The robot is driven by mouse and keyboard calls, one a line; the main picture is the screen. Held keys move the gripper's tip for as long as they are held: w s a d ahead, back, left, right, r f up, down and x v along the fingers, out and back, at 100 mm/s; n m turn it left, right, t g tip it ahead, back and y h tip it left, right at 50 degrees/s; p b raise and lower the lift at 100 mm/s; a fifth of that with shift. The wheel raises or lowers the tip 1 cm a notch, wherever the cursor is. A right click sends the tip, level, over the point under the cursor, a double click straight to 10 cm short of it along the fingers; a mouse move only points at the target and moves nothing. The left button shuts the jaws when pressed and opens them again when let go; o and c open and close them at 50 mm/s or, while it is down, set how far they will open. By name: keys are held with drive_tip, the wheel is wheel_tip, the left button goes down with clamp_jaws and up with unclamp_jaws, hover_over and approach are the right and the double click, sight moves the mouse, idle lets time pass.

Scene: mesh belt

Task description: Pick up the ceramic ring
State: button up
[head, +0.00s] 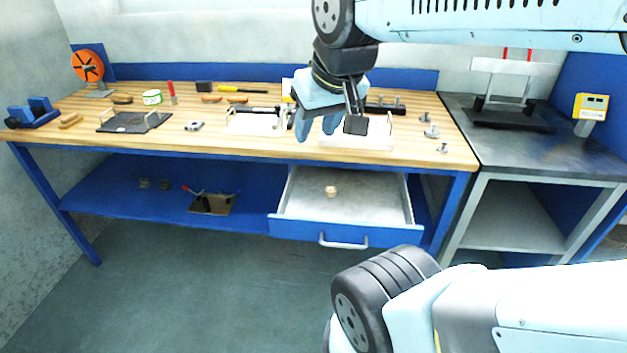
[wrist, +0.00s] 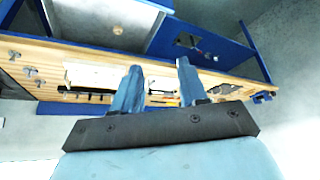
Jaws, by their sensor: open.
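A small beige round piece (head: 331,190), which looks like the ceramic ring, lies in the open drawer (head: 375,196) under the bench. It is too small to make out a hole. It also shows in the wrist view (wrist: 118,30), at the top, inside the pale drawer. My gripper (head: 316,125) is above the bench top, higher than the drawer and apart from the piece. Its two blue fingers (wrist: 159,70) are spread with nothing between them.
The wooden bench (head: 240,153) carries white trays, tools and small metal parts (head: 431,131). The blue lower shelf (head: 120,178) holds two small round parts and a clamp (head: 211,203). A dark side table (head: 545,150) stands right. Floor before the bench is clear.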

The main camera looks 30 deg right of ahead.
drive_tip(key=shift+o, duration=0.3)
drive_tip(key=shift+o, duration=0.8)
drive_tip(key=shift+w, duration=0.15)
drive_tip(key=shift+o, duration=0.7)
drive_tip(key=shift+w+d+f, duration=0.1)
drive_tip(key=shift+w, duration=0.25)
drive_tip(key=shift+o, duration=0.5)
drive_tip(key=w+d+f+m, duration=0.1)
drive_tip(key=w+d+f, duration=0.2)
drive_tip(key=w, duration=0.4)
drive_tip(key=shift+w+f+m+y, duration=0.15)
drive_tip(key=shift+f+m+y, duration=0.15)
drive_tip(key=shift+f, duration=0.25)
drive_tip(key=m+g+h, duration=0.2)
drive_tip(key=m+h, duration=0.1)
drive_tip(key=m, duration=0.2)
approach(331, 187)
drive_tip(key=shift+d+f, duration=0.15)
drive_tip(key=shift+f, duration=0.6)
drive_tip(key=shift+d+f, duration=0.1)
drive_tip(key=shift+f, duration=0.65)
drive_tip(key=shift+x, duration=2.7)
